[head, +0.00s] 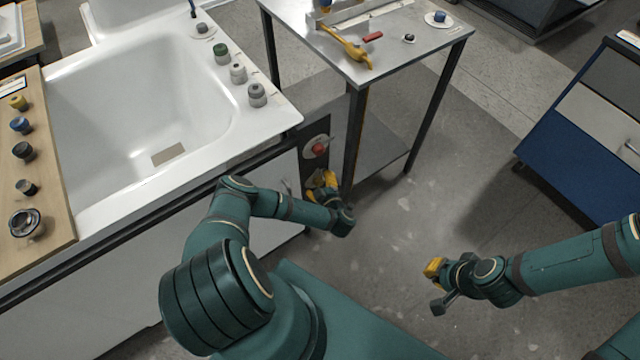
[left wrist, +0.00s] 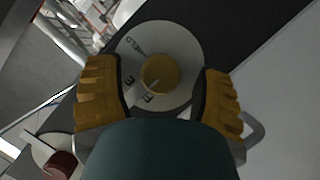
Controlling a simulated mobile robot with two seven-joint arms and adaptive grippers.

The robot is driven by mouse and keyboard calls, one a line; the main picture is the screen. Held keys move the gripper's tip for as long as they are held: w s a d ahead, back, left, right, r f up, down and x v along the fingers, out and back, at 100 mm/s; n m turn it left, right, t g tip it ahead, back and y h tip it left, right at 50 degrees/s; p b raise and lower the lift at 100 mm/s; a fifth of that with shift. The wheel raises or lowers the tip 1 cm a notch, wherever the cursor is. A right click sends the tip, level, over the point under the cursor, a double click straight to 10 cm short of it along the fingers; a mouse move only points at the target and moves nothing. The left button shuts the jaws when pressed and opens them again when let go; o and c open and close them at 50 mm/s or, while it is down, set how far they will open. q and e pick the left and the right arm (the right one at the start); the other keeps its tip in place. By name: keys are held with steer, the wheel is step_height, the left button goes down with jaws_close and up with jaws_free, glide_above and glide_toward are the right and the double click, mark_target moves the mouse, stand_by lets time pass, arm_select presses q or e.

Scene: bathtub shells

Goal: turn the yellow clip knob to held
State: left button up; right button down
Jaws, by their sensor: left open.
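The yellow clip knob (left wrist: 159,74) sits in the middle of a round pale dial plate (left wrist: 185,40) in the left wrist view. Its light pointer line points down and left, towards partly hidden lettering. Lettering that looks like HELD is at the dial's upper left. My left gripper (left wrist: 159,98) is open, its yellow fingers on either side of the knob with gaps visible. In the head view, my left gripper (head: 325,184) is low beside the tub's end panel, and I cannot make out the knob there. My right gripper (head: 436,285) is over the floor, away from the panel.
A red knob (head: 318,149) on a pale disc is on the same dark panel, near my left gripper. A metal table (head: 400,55) stands close behind it, with a leg near my gripper. The tub (head: 140,90) is at left. A blue cabinet (head: 575,150) is at right.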

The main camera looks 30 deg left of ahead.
arm_select(q)
jaws_close()
steer(key=shift+r, duration=0.1)
